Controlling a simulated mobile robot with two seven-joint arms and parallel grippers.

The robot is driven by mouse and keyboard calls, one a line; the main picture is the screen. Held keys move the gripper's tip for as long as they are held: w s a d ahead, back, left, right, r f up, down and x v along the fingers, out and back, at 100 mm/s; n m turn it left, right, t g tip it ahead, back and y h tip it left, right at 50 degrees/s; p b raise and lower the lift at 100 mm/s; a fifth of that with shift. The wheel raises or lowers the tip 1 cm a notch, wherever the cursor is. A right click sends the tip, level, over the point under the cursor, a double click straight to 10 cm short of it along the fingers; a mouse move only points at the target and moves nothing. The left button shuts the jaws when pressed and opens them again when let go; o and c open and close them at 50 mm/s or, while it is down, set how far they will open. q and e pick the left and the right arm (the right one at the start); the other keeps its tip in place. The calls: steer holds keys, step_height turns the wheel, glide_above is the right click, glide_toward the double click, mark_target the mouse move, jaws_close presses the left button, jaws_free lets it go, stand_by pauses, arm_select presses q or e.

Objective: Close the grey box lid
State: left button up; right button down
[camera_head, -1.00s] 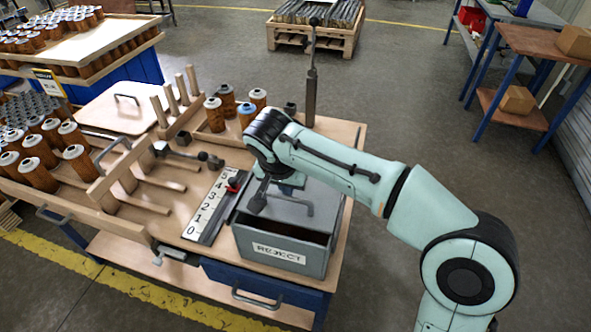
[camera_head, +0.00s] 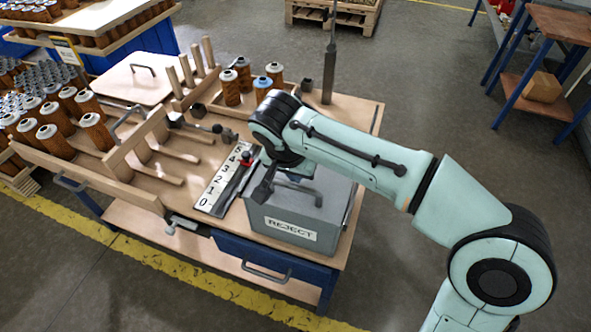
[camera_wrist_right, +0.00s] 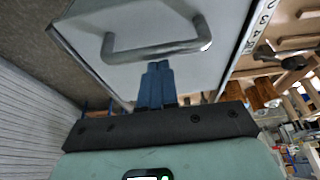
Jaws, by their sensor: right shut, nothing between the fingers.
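The grey box (camera_head: 290,232) with the REJECT label stands at the front right of the workbench. Its grey lid (camera_head: 330,188) lies down over the box top, and no dark opening shows at the front edge. The lid's bar handle (camera_head: 312,198) is partly hidden by my arm. My right gripper (camera_head: 268,186) is low over the lid, partly hidden by its own wrist. In the right wrist view its blue fingers (camera_wrist_right: 155,80) are shut and empty beside the handle (camera_wrist_right: 155,50), against the lid surface (camera_wrist_right: 145,22); contact cannot be told. My left gripper is out of view.
A numbered scale strip (camera_head: 222,185) with a red slider lies left of the box. Wooden racks, pegs and several filter cartridges (camera_head: 92,130) fill the bench's left and back. A grey upright post (camera_head: 330,70) stands behind the box.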

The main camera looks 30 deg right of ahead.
steer(key=w+d, duration=0.1)
steer(key=w+d+r+p, duration=0.1)
steer(key=shift+d+r, duration=0.2)
steer(key=shift+d, duration=0.15)
arm_select(q)
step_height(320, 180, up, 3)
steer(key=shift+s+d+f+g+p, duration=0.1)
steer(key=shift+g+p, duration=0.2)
steer(key=shift+p, duration=0.85)
arm_select(e)
steer(key=v, duration=0.9)
steer(key=shift+r, duration=0.1)
